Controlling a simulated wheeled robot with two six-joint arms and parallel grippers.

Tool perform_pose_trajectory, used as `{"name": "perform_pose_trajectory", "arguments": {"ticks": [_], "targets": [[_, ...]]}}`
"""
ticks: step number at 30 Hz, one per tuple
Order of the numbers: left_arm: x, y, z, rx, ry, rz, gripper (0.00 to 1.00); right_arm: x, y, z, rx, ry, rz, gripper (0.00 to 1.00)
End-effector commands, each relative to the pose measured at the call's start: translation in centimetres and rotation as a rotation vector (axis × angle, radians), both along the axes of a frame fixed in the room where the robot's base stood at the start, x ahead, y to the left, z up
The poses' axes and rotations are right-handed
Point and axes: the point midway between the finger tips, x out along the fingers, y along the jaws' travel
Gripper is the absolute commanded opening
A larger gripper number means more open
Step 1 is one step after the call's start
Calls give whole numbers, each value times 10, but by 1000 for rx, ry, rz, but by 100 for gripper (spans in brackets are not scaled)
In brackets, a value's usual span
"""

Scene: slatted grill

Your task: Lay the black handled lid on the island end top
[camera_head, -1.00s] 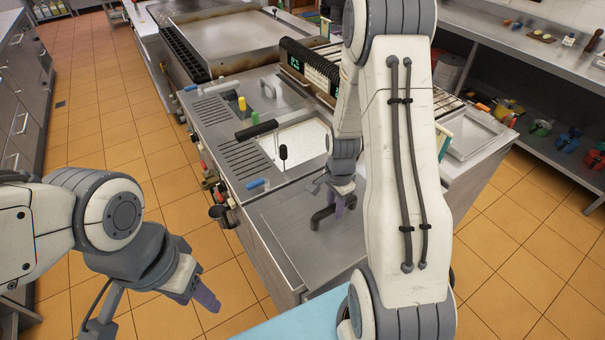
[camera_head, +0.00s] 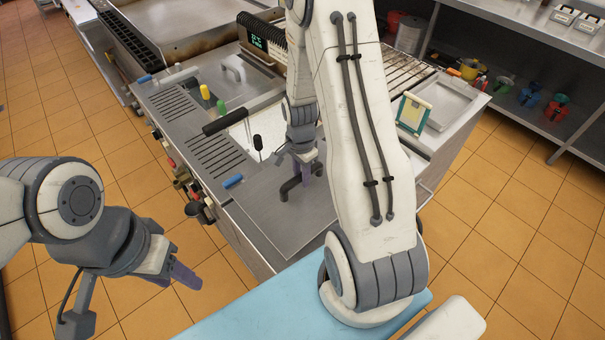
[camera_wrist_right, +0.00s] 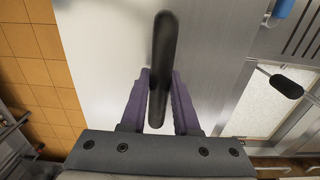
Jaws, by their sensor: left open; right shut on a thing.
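My right gripper (camera_head: 302,168) is shut on the black handle (camera_head: 288,188) of the lid, over the near end of the steel island. In the right wrist view, the dark handle (camera_wrist_right: 163,65) stands between the purple fingers of my right gripper (camera_wrist_right: 159,95). A smooth steel surface (camera_wrist_right: 100,75) lies below; I cannot tell the lid's plate from the island end top (camera_head: 245,225), nor whether they touch. My forearm hides part of this area. My left gripper (camera_head: 186,276) is open and empty, left of the island above the floor.
Beside the end top are a sunken basin (camera_head: 240,135), a long black handle (camera_head: 225,122), a blue-handled item (camera_head: 233,181) and a slotted panel (camera_head: 215,155). A teal-framed stand (camera_head: 412,113) is at right. A pale blue surface (camera_head: 260,320) is in front. Tiled floor is clear at left.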

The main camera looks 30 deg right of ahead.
Motion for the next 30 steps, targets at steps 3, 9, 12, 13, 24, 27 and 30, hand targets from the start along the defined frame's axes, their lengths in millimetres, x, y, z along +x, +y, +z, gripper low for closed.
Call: {"name": "perform_pose_trajectory", "arguments": {"ticks": [3,9,12,13,24,27,30], "targets": [[0,0,-5,0,0,0,50,0,-1,-5,-1,-2,-1,0],[0,0,-13,0,0,2,50,0,-2,-16,-1,-3,-3,0],[0,0,-18,0,0,3,50,0,-2,-21,-1,-3,-3,0],[0,0,-19,0,0,3,50,0,-2,-23,-1,-3,-3,0],[0,0,-35,0,1,6,50,0,-3,-43,-1,-3,-4,0],[0,0,-40,0,1,6,50,-1,-3,-49,-1,-2,-4,0],[0,0,-44,0,1,7,50,-1,-3,-54,-1,-2,-4,0]]}}
